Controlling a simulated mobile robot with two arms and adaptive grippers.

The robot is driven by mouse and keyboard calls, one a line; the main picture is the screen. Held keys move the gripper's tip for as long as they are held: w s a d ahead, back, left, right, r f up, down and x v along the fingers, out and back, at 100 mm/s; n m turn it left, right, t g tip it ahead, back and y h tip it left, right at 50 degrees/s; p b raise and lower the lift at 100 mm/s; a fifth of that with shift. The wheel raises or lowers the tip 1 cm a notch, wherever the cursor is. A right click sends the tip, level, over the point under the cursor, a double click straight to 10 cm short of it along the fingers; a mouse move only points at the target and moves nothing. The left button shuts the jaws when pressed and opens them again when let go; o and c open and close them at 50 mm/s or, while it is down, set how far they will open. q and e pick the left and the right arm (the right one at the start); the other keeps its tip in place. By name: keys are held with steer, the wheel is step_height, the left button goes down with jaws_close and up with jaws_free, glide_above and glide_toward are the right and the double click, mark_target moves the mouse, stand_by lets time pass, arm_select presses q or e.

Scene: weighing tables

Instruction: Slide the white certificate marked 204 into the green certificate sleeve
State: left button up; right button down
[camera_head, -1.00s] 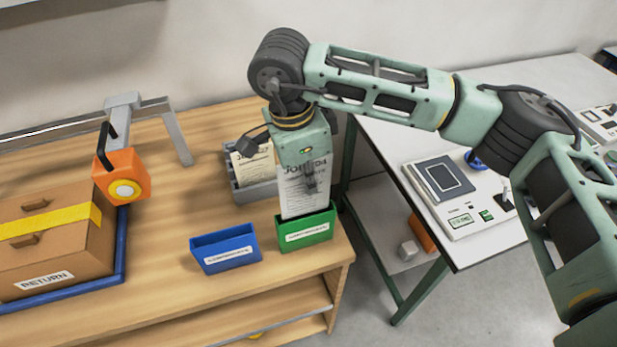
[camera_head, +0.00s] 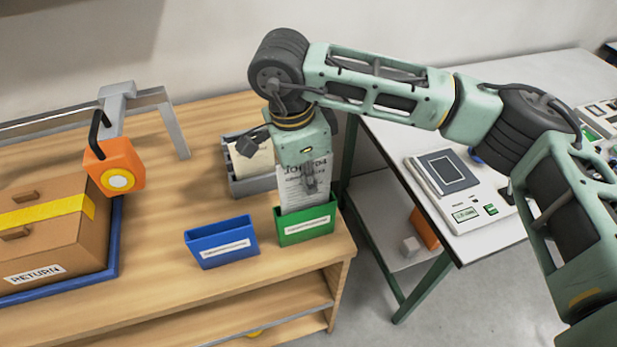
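The white certificate (camera_head: 293,190) stands nearly upright in the camera_head view, with dark print near its top. The mark is partly covered and hard to read. Its lower edge is at the mouth of the green sleeve (camera_head: 306,227) and passes out of sight behind the sleeve's front wall. How deep it sits I cannot tell. The other finger is hidden behind the paper. My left gripper is out of view.
A blue sleeve (camera_head: 222,243) stands just left of the green one. A grey tray (camera_head: 254,187) with a cream sheet (camera_head: 253,162) is behind. An orange block (camera_head: 115,167) and a RETURN box (camera_head: 45,235) are left. A white table with a scale (camera_head: 470,218) is right, across a gap.

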steer(key=shift+f+b, duration=1.95)
steer(key=shift+f, duration=0.15)
steer(key=c, duration=1.9)
jaws_free()
steer(key=shift+r, duration=0.1)
steer(key=shift+o, duration=0.2)
steer(key=shift+r, duration=0.1)
steer(key=r, duration=0.4)
steer(key=a+r, duration=0.1)
steer(key=r, duration=0.6)
steer(key=shift+s+a+r, duration=0.25)
steer(key=shift+a+r, duration=0.1)
